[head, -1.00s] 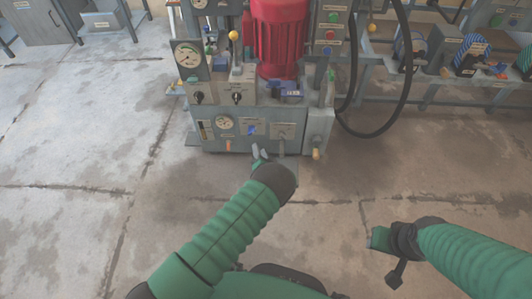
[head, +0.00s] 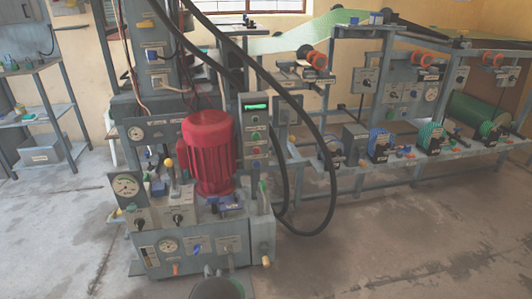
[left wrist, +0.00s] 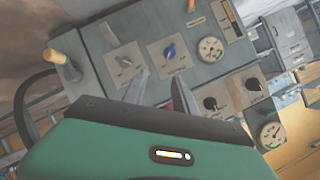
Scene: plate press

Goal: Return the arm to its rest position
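My left arm shows at the bottom edge of the head view, with its gripper (head: 212,271) in front of the lower control panel (head: 180,262) of the grey press unit. In the left wrist view the gripper (left wrist: 161,90) has its two fingers apart with nothing between them. The tilted panel lies beyond the fingers, with a blue knob (left wrist: 170,51), a round gauge (left wrist: 210,48) and black knobs. Whether the fingers touch the panel cannot be told. My right gripper is not in view.
A red motor (head: 208,150) stands on the unit. A black hose (head: 333,180) loops down at its right. A long workbench (head: 440,158) with spools runs along the right. A shelf (head: 45,115) stands at the left. The floor (head: 400,240) at the right front is clear.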

